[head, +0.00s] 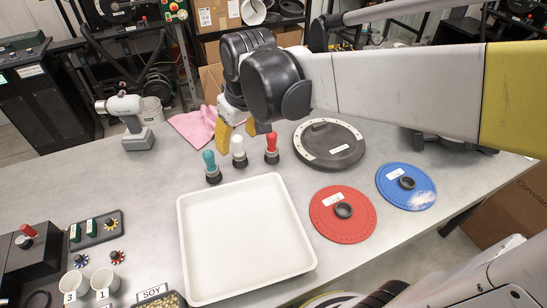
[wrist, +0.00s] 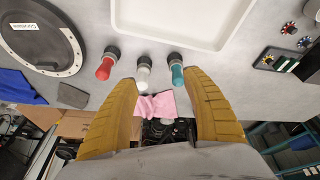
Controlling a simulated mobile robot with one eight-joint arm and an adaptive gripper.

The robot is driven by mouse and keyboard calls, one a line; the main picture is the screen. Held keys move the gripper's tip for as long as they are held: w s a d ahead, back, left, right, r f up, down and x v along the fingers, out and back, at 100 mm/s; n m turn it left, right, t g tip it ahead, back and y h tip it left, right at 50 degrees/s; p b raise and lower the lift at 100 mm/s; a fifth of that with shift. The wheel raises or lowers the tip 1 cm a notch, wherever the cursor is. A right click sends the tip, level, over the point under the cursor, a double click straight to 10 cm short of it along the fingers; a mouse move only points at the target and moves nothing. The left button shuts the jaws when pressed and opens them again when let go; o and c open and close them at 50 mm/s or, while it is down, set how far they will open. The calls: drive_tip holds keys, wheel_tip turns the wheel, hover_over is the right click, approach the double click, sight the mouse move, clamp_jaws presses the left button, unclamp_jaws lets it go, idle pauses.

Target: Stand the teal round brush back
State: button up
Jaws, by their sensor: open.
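The teal round brush (head: 211,166) has a teal handle and a dark round base. It appears upright on the grey table, at the left of a row with a white brush (head: 238,150) and a red brush (head: 271,148). In the wrist view the teal brush (wrist: 177,71) lies close to the right fingertip, with the white brush (wrist: 143,74) to its left. My gripper (head: 234,136) is open and empty, its yellow fingers pointing down behind the row; the wrist view shows both fingers (wrist: 160,82) spread apart. I cannot tell the exact gap to the teal brush.
A white tray (head: 246,240) lies in front of the brushes. A pink cloth (head: 190,125) and a cordless tool (head: 130,120) are behind left.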

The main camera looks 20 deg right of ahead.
drive_tip(key=s+d+m+t, duration=0.1)
drive_tip(key=s+d+m, duration=0.1)
drive_tip(key=s, duration=0.5)
drive_tip(key=s+d+m+t, duration=0.1)
drive_tip(key=s+d+t, duration=0.1)
drive_tip(key=s, duration=0.4)
drive_tip(key=shift+s+d+f+m+h, duration=0.3)
drive_tip(key=shift+s+d+m, duration=0.1)
drive_tip(key=shift+d, duration=0.35)
